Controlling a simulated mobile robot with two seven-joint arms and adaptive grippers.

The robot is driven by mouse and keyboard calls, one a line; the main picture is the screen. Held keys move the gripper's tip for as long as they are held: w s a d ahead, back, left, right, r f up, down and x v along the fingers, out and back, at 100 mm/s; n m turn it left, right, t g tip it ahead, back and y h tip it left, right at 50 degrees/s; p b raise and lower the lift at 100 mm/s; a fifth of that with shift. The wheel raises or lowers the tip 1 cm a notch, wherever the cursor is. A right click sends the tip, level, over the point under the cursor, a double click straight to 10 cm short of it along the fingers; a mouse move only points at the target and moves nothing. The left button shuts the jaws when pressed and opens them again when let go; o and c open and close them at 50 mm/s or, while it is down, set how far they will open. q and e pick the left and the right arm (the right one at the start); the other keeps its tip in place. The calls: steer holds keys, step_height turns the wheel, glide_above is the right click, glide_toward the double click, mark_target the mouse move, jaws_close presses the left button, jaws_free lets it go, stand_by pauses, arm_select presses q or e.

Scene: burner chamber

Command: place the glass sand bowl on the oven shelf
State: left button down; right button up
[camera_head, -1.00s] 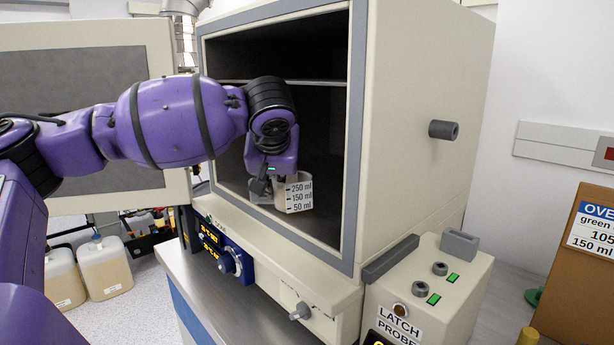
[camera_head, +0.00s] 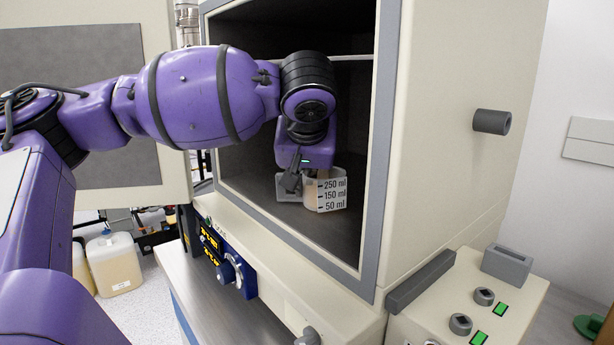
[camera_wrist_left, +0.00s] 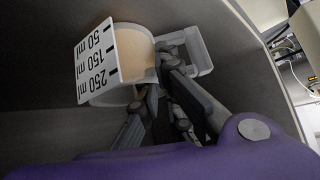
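The glass sand bowl (camera_head: 326,190) is a clear vessel with tan sand and a white scale label reading 50, 150 and 250 ml. It is inside the open oven (camera_head: 387,130), low in the chamber and upright. My left gripper (camera_head: 300,180) is at the bowl's near left side. In the left wrist view the gripper fingers (camera_wrist_left: 162,68) are closed at the side of the bowl (camera_wrist_left: 130,60), by a clear bracket-like part. A thin shelf edge (camera_head: 350,58) crosses the chamber above. I cannot tell whether the bowl touches the surface below. My right gripper is not in view.
The oven door (camera_head: 80,110) stands open at the left, behind my left arm. A control box (camera_head: 470,300) with knobs and green lights sits at the lower right. The front of the chamber floor (camera_head: 335,232) is clear.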

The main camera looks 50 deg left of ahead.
arm_select(q)
steer(key=shift+w+d, duration=0.15)
steer(key=shift+w, duration=0.1)
steer(key=c, duration=1.9)
jaws_free()
steer(key=shift+s, duration=0.1)
steer(key=shift+c, duration=0.2)
steer(key=v, duration=0.7)
steer(key=shift+b, duration=0.3)
steer(key=shift+s+d+r, duration=0.1)
steer(key=shift+d+r, duration=0.05)
